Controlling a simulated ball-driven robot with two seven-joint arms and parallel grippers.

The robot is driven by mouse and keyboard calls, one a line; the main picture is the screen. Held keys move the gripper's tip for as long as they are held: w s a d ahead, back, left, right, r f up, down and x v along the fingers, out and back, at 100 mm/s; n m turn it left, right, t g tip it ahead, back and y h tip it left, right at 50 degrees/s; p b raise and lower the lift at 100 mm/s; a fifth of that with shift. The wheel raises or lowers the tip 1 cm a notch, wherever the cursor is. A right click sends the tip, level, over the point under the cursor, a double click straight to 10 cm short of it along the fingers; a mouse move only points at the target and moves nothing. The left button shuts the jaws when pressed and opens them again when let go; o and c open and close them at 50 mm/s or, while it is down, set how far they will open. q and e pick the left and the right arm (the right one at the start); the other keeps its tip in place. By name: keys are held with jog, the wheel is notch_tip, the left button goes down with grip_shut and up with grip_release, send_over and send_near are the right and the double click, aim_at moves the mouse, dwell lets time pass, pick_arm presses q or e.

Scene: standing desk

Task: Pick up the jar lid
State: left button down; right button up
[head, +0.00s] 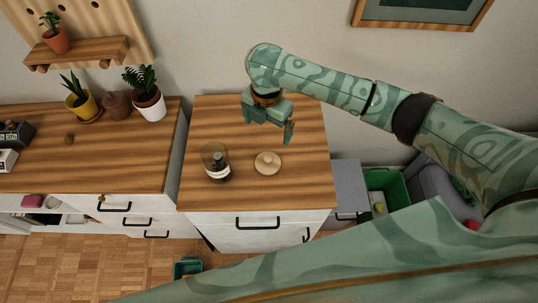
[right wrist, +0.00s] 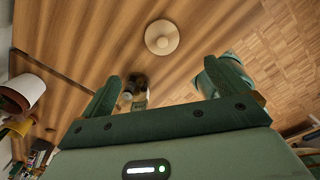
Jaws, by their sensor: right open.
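The jar lid (head: 268,162), a round pale wooden disc with a small knob, lies flat on the wooden desk top. It also shows in the right wrist view (right wrist: 161,37), beyond the fingertips. A clear glass jar with dark contents and a pale label (head: 216,164) stands just left of the lid, apart from it. My right gripper (head: 268,128) is open and empty above the desk, behind the lid in the head view. In the right wrist view, its two green fingers (right wrist: 168,80) are spread wide. My left gripper is not in view.
A longer wooden counter (head: 110,165) with potted plants (head: 148,100) stands to the left, across a narrow gap. A green bin (head: 388,187) and a grey cabinet (head: 348,182) stand to the right. The desk top around the lid is mostly clear.

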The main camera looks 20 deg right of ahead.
jog(key=b, duration=0.2)
send_over(269, 156)
notch_tip(269, 156, down, 4)
jog(key=f, duration=0.2)
jog(key=f+b, duration=0.2)
jog(key=f, duration=0.1)
jog(key=shift+a+f, duration=0.25)
jog(key=shift+f, duration=0.6)
jog(key=shift+d+f+b, duration=0.1)
jog(key=shift+f+b, duration=0.15)
jog(key=shift+b, duration=0.05)
jog(key=f+b, duration=0.1)
jog(key=f, duration=0.1)
jog(key=f+b, duration=0.1)
jog(key=f, duration=0.1)
jog(key=shift+d+f, duration=0.2)
jog(key=shift+f, duration=0.2)
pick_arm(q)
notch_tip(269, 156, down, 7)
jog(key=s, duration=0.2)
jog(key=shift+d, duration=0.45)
pick_arm(e)
jog(key=shift+r, duration=0.1)
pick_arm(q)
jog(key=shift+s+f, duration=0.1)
pick_arm(e)
jog(key=c, duration=1.1)
